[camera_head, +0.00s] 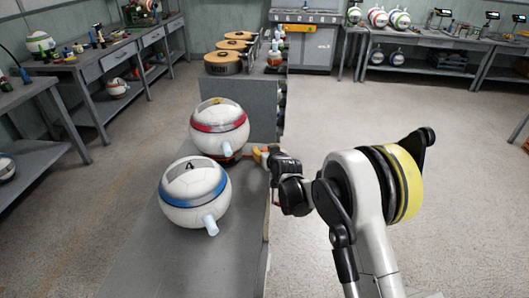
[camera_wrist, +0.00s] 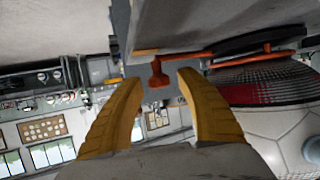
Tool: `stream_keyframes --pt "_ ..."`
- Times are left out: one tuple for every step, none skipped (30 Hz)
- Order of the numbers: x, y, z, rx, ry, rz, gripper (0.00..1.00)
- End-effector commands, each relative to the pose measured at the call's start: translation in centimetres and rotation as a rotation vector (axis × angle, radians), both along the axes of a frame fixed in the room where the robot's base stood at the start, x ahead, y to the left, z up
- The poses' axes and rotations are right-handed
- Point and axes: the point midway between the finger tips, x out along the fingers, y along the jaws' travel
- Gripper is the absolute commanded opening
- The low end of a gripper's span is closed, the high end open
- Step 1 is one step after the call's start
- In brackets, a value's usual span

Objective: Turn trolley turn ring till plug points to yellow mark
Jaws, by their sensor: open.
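A white ball with a red band (camera_head: 219,125) sits on the grey bench top; its pale blue plug (camera_head: 227,149) points toward the camera. An orange-red turn ring (camera_wrist: 253,60) shows under it, with a knobbed handle (camera_wrist: 157,76) sticking out. My gripper (camera_head: 260,155) is at the bench's right edge beside this ball. In the wrist view its two yellow fingers (camera_wrist: 158,84) are open, with the handle's knob between or just beyond their tips; contact cannot be told. A small yellow-orange strip (camera_wrist: 146,52) lies on the grey edge; whether it is the yellow mark is unclear.
A white ball with a blue band (camera_head: 195,195) and its own plug (camera_head: 210,226) stands nearer on the bench. Open floor (camera_head: 345,120) lies to the right of the bench.

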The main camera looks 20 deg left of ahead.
Motion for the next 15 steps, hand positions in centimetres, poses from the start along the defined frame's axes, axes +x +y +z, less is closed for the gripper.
stream_keyframes --pt "0.02 0.03 0.01 0.000 0.000 0.000 0.44" --pt "0.02 0.03 0.02 0.000 0.000 0.000 0.44" --pt "0.02 0.01 0.03 0.000 0.000 0.000 0.44" --pt "0.01 0.01 0.04 0.000 0.000 0.000 0.44" --pt "0.01 0.01 0.04 0.000 0.000 0.000 0.44" --pt "0.01 0.01 0.04 0.000 0.000 0.000 0.43" --pt "0.00 0.00 0.04 0.000 0.000 0.000 0.33" --pt "0.00 0.00 0.04 0.000 0.000 0.000 0.24" --pt "0.01 0.00 0.04 0.000 0.000 0.000 0.12" --pt "0.01 0.00 0.04 0.000 0.000 0.000 0.03" --pt "0.01 0.00 0.04 0.000 0.000 0.000 0.00" --pt "0.01 -0.01 0.03 0.000 0.000 0.000 0.00" --pt "0.01 -0.01 0.03 0.000 0.000 0.000 0.00" --pt "0.01 -0.01 0.03 0.000 0.000 0.000 0.00" --pt "0.00 -0.01 0.04 0.000 0.000 0.000 0.00"
